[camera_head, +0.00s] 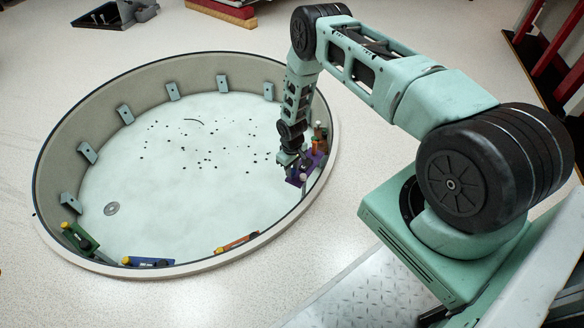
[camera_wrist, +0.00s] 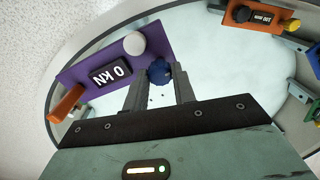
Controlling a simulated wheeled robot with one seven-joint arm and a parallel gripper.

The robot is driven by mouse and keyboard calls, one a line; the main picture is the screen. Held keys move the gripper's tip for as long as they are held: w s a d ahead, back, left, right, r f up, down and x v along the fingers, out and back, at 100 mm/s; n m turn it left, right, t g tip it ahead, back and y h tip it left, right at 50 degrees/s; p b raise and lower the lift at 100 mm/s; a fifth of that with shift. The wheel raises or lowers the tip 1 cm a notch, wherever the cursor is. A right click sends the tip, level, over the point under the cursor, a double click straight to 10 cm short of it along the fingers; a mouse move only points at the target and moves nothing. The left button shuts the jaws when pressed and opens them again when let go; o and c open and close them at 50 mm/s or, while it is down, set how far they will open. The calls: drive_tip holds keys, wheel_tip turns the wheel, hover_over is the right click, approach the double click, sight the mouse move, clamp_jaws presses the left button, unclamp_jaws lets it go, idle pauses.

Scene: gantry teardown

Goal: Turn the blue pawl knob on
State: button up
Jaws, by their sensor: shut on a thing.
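The blue pawl knob (camera_wrist: 159,73) sits at the edge of a purple panel, between my gripper's fingertips in the wrist view. My gripper (camera_wrist: 158,82) is shut on this knob, one finger on each side. The purple panel (camera_wrist: 72,74) also carries a white ball knob (camera_wrist: 134,43), an orange handle (camera_wrist: 66,103) and a display reading 0 kN (camera_wrist: 110,71). In the head view my gripper (camera_head: 288,158) is at the purple panel (camera_head: 296,179) on the right inside of the round pit. The blue knob is too small to make out there.
The round pit's rim (camera_head: 158,268) surrounds a pale floor with small dark specks. Orange (camera_head: 238,243), blue (camera_head: 148,262) and green (camera_head: 80,238) panels sit along the near wall. In the wrist view, an orange panel (camera_wrist: 244,19) with a black knob is at upper right.

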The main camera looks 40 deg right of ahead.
drive_tip(key=shift+w+m, duration=0.1)
drive_tip(key=shift+m, duration=0.4)
drive_tip(key=o, duration=1)
wheel_tip(320, 180, up, 17)
drive_tip(key=p, duration=0.5)
drive_tip(key=shift+r+p, duration=0.2)
drive_tip(key=shift+p, duration=0.2)
